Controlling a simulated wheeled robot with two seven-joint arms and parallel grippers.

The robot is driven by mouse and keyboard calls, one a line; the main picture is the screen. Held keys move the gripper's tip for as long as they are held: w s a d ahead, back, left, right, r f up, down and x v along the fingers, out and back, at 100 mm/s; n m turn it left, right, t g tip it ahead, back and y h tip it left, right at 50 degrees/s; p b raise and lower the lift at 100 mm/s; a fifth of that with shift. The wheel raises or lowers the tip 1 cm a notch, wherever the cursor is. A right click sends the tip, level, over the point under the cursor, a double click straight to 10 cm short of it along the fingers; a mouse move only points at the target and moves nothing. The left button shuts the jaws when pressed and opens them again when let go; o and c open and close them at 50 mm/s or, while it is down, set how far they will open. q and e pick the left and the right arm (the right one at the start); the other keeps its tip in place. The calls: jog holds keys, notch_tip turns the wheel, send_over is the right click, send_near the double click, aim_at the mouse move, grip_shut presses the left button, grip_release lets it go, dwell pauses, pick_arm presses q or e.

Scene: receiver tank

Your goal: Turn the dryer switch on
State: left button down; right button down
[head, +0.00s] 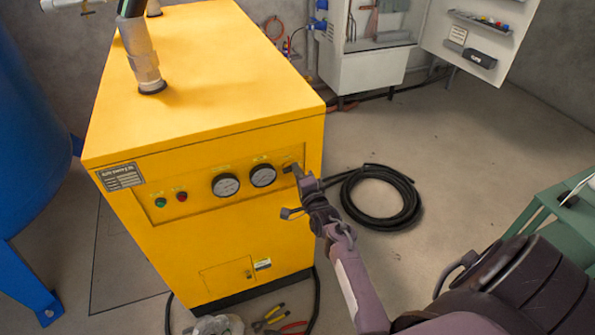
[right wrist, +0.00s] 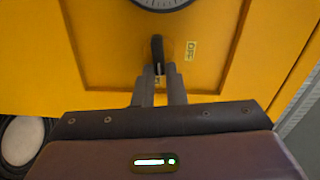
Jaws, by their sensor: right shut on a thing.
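The dryer is a large yellow cabinet (head: 200,85) with a front panel. Its switch (head: 289,168) sits at the right end of the panel, right of two round gauges, partly covered by my right gripper. In the right wrist view the switch is a small black lever (right wrist: 157,48) with a yellow "OFF" label (right wrist: 190,51) to its right. My right gripper (head: 297,173) reaches the panel from the right. In the wrist view its fingertips (right wrist: 159,72) are shut on the lever's lower end. Another label there is mostly hidden by the fingers. My left gripper is not in view.
Two gauges (head: 244,181), a green button (head: 160,202) and a red button (head: 181,196) share the panel. Pliers (head: 268,322) lie on the floor in front. A coiled black hose (head: 400,218) lies to the right. A blue tank (head: 28,130) stands left, a green table (head: 560,205) right.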

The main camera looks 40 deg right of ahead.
jog(key=shift+f+m, duration=0.15)
jog(key=shift+m, duration=0.55)
jog(key=c, duration=1.5)
grip_release()
jog(key=shift+s, duration=0.1)
jog(key=v, duration=0.7)
jog(key=shift+s+a, duration=0.1)
jog(key=shift+s, duration=0.2)
jog(key=shift+f, duration=0.1)
